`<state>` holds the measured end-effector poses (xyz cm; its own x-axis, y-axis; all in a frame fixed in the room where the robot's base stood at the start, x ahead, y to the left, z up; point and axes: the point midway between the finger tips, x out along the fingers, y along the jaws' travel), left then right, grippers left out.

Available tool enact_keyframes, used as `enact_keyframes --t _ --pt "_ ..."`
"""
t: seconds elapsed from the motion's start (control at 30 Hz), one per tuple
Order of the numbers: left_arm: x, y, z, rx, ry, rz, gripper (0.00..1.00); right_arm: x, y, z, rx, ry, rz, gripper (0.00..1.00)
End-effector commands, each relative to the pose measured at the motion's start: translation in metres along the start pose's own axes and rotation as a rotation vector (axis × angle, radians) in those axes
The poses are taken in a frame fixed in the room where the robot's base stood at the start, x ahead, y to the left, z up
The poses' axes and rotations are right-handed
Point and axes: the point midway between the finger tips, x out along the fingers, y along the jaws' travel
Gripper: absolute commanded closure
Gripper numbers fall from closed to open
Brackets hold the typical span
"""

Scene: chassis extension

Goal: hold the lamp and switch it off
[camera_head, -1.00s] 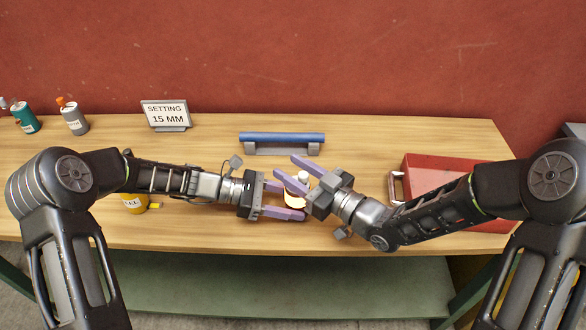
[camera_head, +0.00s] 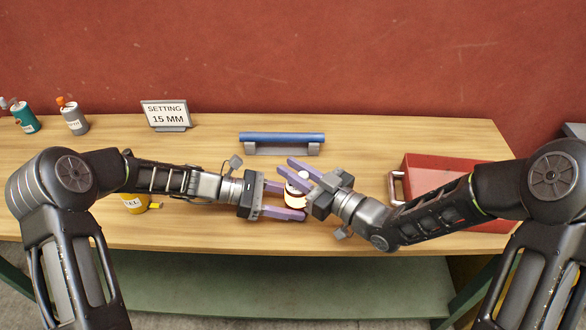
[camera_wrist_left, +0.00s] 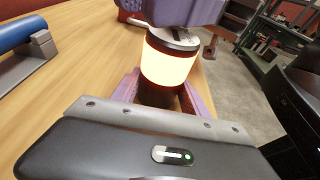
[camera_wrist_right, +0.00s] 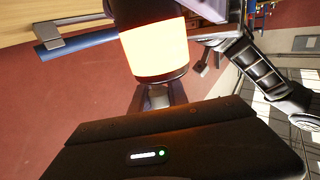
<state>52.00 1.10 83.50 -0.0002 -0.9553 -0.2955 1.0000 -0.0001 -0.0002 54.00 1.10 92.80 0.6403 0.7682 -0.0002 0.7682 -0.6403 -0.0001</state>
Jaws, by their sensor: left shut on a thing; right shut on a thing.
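The lamp (camera_head: 295,200) stands in front of the blue bar, near the table's front edge. Its band glows warm white in the left wrist view (camera_wrist_left: 168,62) and the right wrist view (camera_wrist_right: 155,48), so it is lit. It has a dark base and a dark cap. My left gripper (camera_head: 292,201) is shut on the lamp's lower part, one purple finger on each side. My right gripper (camera_head: 287,166) comes from the right and is shut on the lamp's top end. Its fingers partly hide the cap in the head view; the exact contact is hard to see.
A blue bar (camera_head: 282,137) on grey supports lies behind the lamp. A sign (camera_head: 166,114) and two small bottles (camera_head: 73,118) stand at back left.

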Motion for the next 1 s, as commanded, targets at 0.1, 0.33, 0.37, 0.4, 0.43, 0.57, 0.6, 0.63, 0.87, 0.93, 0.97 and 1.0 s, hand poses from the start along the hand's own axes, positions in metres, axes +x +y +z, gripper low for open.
enact_keyframes --t 0.1,0.33,0.37,0.4,0.43,0.57,0.6,0.63,0.87,0.93,0.97,1.0 --pt "0.000 0.000 0.000 0.000 0.000 0.000 0.71 0.000 0.000 0.000 0.000 0.000 0.000 1.00" --pt "0.000 0.000 0.000 0.000 0.000 0.000 0.71 0.000 0.000 0.000 0.000 0.000 0.000 1.00" --pt "0.000 0.000 0.000 0.000 0.000 0.000 0.71 0.000 0.000 0.000 0.000 0.000 0.000 1.00" --pt "0.000 0.000 0.000 0.000 0.000 0.000 0.71 0.000 0.000 0.000 0.000 0.000 0.000 1.00" --pt "0.000 0.000 0.000 0.000 0.000 0.000 0.71 0.000 0.000 0.000 0.000 0.000 0.000 1.00" --pt "0.000 0.000 0.000 0.000 0.000 0.000 0.71 0.000 0.000 0.000 0.000 0.000 0.000 1.00" --pt "0.000 0.000 0.000 0.000 0.000 0.000 0.71 0.000 0.000 0.000 0.000 0.000 0.000 1.00" --pt "0.000 0.000 0.000 0.000 0.000 0.000 0.71 0.000 0.000 0.000 0.000 0.000 0.000 1.00" --pt "0.000 0.000 0.000 0.000 0.000 0.000 0.71 0.001 -0.002 0.000 0.000 0.000 -0.001 1.00" --pt "0.000 0.000 0.000 0.000 0.000 0.000 0.71 0.007 -0.007 0.000 0.001 0.001 -0.002 1.00" --pt "0.000 0.000 0.000 0.000 0.000 0.000 0.71 0.010 -0.010 0.000 0.001 0.001 -0.004 1.00" --pt "0.000 0.000 0.000 0.000 0.000 0.000 0.71 0.013 -0.014 0.000 0.001 0.001 -0.003 1.00"
